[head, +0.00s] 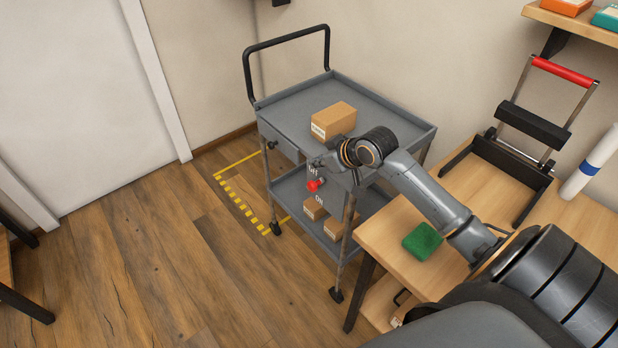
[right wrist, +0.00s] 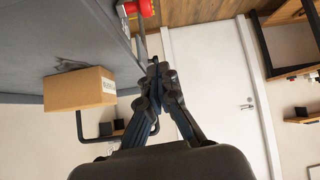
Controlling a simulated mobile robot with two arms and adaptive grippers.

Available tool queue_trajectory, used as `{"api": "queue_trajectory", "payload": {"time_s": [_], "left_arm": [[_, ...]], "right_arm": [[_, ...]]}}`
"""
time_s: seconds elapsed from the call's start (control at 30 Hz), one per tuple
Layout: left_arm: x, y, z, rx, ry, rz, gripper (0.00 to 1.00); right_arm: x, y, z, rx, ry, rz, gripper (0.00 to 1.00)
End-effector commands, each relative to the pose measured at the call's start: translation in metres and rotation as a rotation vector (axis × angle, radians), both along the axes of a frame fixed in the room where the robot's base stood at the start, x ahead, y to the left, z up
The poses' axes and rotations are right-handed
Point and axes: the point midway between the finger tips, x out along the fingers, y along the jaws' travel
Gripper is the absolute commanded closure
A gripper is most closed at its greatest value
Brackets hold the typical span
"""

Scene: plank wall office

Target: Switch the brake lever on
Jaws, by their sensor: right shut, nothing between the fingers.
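The brake lever (head: 315,185) is a red knob on the front side of a grey cart (head: 395,113). An "Off" label shows just above it and an "On" label below it; the knob looks nearer the "Off" label. The knob also shows at the top edge of the right wrist view (right wrist: 146,8). My right gripper (head: 318,164) is shut and empty, close to the knob and just above it in the head view. In the right wrist view its fingertips (right wrist: 157,68) are together and apart from the knob. My left gripper is out of view.
A cardboard box (head: 334,121) stands on the cart's top shelf, and smaller boxes (head: 314,209) sit on the lower shelf. The floor left of the cart is clear, with yellow markings (head: 243,205).

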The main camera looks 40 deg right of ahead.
Motion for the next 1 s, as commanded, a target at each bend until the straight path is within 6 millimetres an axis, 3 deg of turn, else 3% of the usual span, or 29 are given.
{"api": "queue_trajectory", "payload": {"time_s": [0.37, 0.9, 1.0], "left_arm": [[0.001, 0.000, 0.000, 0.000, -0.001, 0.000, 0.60], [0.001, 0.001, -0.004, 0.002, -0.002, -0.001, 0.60], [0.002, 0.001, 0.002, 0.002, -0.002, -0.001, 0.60]], "right_arm": [[0.005, 0.001, -0.008, 0.001, 0.003, -0.002, 1.00], [0.073, 0.012, -0.074, 0.001, 0.003, -0.002, 1.00], [0.054, 0.007, -0.079, -0.002, 0.007, 0.000, 1.00]]}}
